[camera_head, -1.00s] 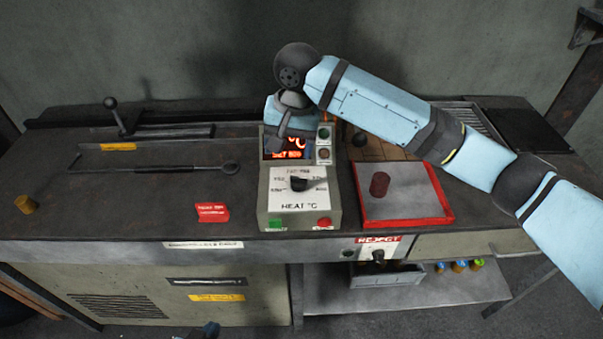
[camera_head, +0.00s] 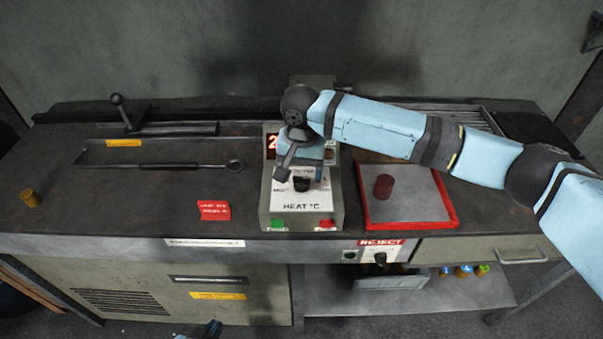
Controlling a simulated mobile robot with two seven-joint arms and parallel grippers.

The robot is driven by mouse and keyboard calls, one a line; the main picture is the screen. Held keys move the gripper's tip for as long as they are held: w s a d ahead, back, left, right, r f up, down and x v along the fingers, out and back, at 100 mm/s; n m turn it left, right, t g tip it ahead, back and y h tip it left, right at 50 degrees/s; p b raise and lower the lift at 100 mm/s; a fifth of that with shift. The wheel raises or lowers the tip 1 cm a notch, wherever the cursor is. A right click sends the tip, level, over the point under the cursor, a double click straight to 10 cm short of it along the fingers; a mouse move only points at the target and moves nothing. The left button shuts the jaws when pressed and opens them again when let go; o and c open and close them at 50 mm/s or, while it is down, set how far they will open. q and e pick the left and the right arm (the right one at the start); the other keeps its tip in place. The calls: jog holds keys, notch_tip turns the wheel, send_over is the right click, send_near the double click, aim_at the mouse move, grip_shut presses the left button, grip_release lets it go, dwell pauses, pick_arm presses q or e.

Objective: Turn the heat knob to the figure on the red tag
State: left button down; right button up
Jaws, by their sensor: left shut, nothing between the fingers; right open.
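The heat knob (camera_head: 302,185) is a dark knob on the white dial face of the control box (camera_head: 268,205), above the words HEAT °C. Its pointer and most figures are hidden or too small to read. The red tag (camera_head: 214,210) stands on the bench left of the box; its figure is too small to read. My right gripper (camera_head: 281,176) is open, pointing down over the dial's upper left, close to the knob; I cannot tell whether it touches. The lit red display (camera_head: 271,146) is mostly hidden behind it. My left gripper (camera_head: 212,328) just shows at the bottom edge, shut and empty.
A red-rimmed tray (camera_head: 452,222) with a dark red cylinder (camera_head: 383,186) stands right of the box. Green (camera_head: 278,223) and red (camera_head: 326,223) buttons sit on the box front.

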jog(key=shift+f, duration=0.8)
jog(key=c, duration=0.9)
jog(key=n+p, duration=0.1)
jog(key=p, duration=0.2)
jog(key=shift+r+n, duration=0.25)
jog(key=shift+n, duration=0.15)
jog(key=n+p, duration=0.6)
jog(key=shift+f+n+p, duration=0.1)
jog(key=shift+n+p, duration=0.65)
jog(key=shift+n, duration=0.25)
jog(key=shift+n+p, duration=0.5)
jog(key=shift+n, duration=0.4)
jog(key=n+p, duration=0.1)
jog(key=n, duration=0.3)
jog(key=shift+f+p, duration=0.1)
jog(key=shift+p, duration=0.2)
